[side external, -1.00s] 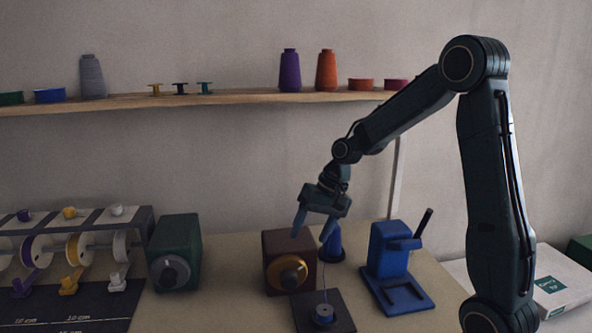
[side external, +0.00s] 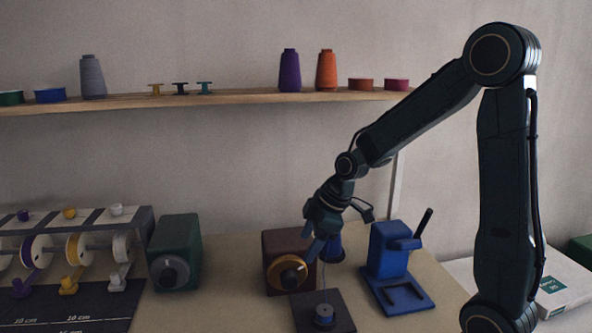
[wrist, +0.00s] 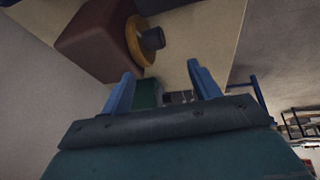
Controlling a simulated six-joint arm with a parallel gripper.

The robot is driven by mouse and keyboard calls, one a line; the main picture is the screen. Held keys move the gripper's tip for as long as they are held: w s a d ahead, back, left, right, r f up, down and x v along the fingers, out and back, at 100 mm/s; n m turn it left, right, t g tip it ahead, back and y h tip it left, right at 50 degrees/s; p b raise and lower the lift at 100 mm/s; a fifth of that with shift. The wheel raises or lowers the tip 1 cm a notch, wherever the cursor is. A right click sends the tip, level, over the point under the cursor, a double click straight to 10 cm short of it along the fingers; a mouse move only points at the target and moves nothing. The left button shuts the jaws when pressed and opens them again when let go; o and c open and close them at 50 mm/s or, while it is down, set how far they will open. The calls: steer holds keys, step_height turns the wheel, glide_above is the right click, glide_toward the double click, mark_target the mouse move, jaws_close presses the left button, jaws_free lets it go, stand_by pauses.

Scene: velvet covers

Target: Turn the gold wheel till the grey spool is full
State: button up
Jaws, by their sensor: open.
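The gold wheel (side external: 275,274) is on the front of a brown box (side external: 289,247); a dark knob sticks out from its middle in the wrist view. My gripper (side external: 312,244) is open and empty, close to the box's right side, just above and right of the wheel. In the wrist view my fingers (wrist: 163,84) are apart, with the gold wheel (wrist: 135,43) beyond their tips. A small blue-grey spool (side external: 323,315) stands on a dark plate in front of the box. I cannot tell how full it is.
A blue stand with a dark handle (side external: 390,255) is to the right. A green box with a grey knob (side external: 176,255) is to the left, beside a rack of spools (side external: 145,222).

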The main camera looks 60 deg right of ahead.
mark_target(293, 280)
steer(key=s+n, duration=0.1)
steer(key=n, duration=0.5)
steer(key=s+a+n+t+h, duration=0.1)
steer(key=n, duration=0.5)
steer(key=s+a+n, duration=0.1)
steer(key=n, duration=0.5)
steer(key=shift+s+f+t+h, duration=0.1)
steer(key=shift+t+h, duration=0.2)
steer(key=shift+h, duration=0.1)
steer(key=shift+f, duration=0.15)
steer(key=shift+x, duration=6.8)
steer(key=c, duration=1)
